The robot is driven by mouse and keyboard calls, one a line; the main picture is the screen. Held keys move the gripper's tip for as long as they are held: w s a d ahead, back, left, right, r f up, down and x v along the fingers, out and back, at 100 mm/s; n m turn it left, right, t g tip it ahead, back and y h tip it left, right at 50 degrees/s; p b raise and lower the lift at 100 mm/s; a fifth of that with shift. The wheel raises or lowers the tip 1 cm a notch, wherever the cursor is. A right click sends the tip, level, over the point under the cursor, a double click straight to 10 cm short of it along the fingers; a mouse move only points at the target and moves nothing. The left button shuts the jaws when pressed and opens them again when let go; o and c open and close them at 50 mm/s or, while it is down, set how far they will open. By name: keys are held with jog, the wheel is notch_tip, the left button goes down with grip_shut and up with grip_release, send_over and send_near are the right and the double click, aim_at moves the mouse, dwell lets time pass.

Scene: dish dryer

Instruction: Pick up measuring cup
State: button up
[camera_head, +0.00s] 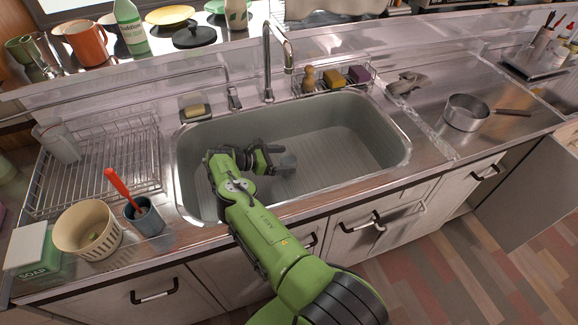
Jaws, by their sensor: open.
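A small grey, see-through vessel (287,162), which looks like the measuring cup, is in the sink just right of my gripper. Its details are too small to make out. My gripper (268,159) is open, down inside the left half of the sink, with its fingers pointing right at the vessel. I cannot tell whether the fingers touch it or are around it. My green arm comes in from the bottom and hides part of the sink's front wall.
The sink (370,115) has walls around my gripper; its right half is clear. A faucet (268,60) rises behind. A dish rack (110,150) with a clear cup (58,143), a basket (88,230) and a utensil cup (146,217) stand left. A pan (467,112) sits right.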

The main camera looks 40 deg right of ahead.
jog(key=x, duration=0.2)
jog(key=shift+d+f, duration=0.1)
jog(key=shift+d, duration=0.15)
jog(key=c, duration=1.3)
